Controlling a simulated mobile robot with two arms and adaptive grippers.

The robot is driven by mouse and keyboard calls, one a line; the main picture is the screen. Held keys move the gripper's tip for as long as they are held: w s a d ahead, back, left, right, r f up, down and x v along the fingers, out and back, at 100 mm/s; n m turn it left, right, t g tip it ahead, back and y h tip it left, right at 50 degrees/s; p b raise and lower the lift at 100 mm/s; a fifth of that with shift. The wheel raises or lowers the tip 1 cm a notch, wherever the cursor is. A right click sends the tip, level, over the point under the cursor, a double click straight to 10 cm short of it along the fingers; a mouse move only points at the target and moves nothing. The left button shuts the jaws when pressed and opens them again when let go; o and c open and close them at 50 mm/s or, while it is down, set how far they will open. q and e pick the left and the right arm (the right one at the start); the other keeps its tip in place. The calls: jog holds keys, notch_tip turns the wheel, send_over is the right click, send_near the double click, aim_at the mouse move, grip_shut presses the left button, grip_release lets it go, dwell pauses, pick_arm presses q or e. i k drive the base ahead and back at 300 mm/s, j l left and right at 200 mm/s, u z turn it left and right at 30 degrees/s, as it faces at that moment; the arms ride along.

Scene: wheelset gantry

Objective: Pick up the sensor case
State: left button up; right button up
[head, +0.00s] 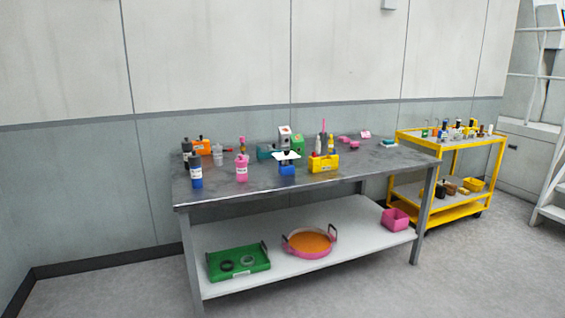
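I cannot tell for sure which object is the sensor case. Box-like things stand on the grey metal workbench (225,188): an orange box (203,147) at the back left, a teal box (265,153) and a green box (299,143) at the back middle, and a yellow box (324,163) at the front middle with bottles at it. A small blue container (287,169) with a white top stands left of the yellow box. The bench is some way off. Neither of my grippers is in view.
Blue (196,177) and pink (242,171) bottles stand at the bench's front left. The lower shelf (270,270) holds a green tray (215,274), a pink round tray (312,254) and a pink bin (396,219). A yellow cart (457,212) stands right. The foreground floor is clear.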

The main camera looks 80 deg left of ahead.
aim_at(328, 162)
jog(key=u, duration=2.5)
jog(key=i+l, duration=0.2)
jog(key=i, duration=0.3)
jog(key=i+l+u, duration=0.15)
jog(key=i, duration=0.3)
jog(key=i+l, duration=0.35)
jog(key=i, duration=0.15)
jog(key=i+l+u, duration=0.15)
jog(key=i, duration=0.3)
jog(key=l, duration=0.1)
